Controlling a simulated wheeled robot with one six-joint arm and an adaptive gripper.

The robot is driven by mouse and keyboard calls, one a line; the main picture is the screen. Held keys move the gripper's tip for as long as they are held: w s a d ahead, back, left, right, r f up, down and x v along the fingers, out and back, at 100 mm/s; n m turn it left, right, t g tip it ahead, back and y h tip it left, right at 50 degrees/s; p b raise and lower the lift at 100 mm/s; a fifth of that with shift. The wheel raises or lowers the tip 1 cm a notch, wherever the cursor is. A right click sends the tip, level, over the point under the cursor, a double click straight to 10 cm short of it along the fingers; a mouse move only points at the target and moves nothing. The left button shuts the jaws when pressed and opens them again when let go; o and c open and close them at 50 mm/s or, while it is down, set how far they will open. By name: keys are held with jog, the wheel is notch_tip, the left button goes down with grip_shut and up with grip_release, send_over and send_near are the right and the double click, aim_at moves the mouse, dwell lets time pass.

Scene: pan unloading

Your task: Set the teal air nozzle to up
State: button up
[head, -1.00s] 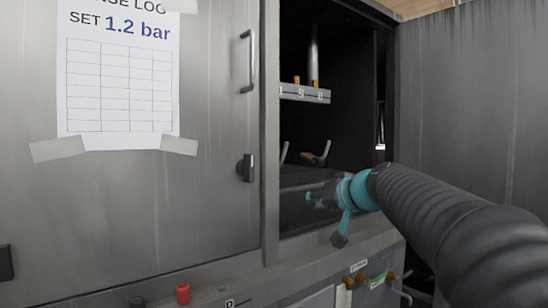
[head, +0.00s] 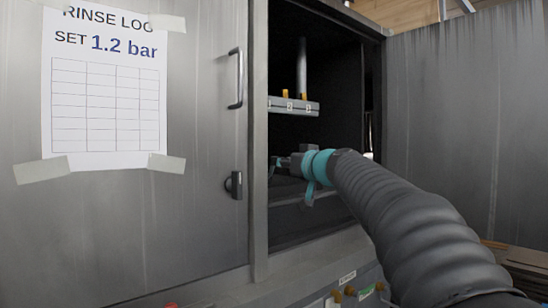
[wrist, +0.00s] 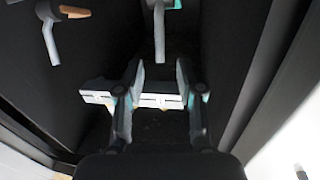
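In the wrist view, a grey nozzle (wrist: 159,35) with a teal part at its top right hangs at the top centre. It lies ahead of my gripper, between the lines of the two fingers and apart from them. My gripper (wrist: 158,78) is open and empty there. In the head view, my gripper (head: 281,162) is just inside the dark cabinet opening, below a pale numbered strip (head: 293,106). I cannot make out the nozzle in the head view; my gripper and wrist cover that area.
The cabinet's left door (head: 205,120) is shut and bears a paper log (head: 105,90). The right door (head: 450,120) stands open beside my arm. A post (head: 302,65) rises above the strip.

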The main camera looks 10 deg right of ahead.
jog(key=p+x, duration=0.1)
jog(key=x, duration=0.5)
jog(key=shift+p, duration=0.4)
grip_shut()
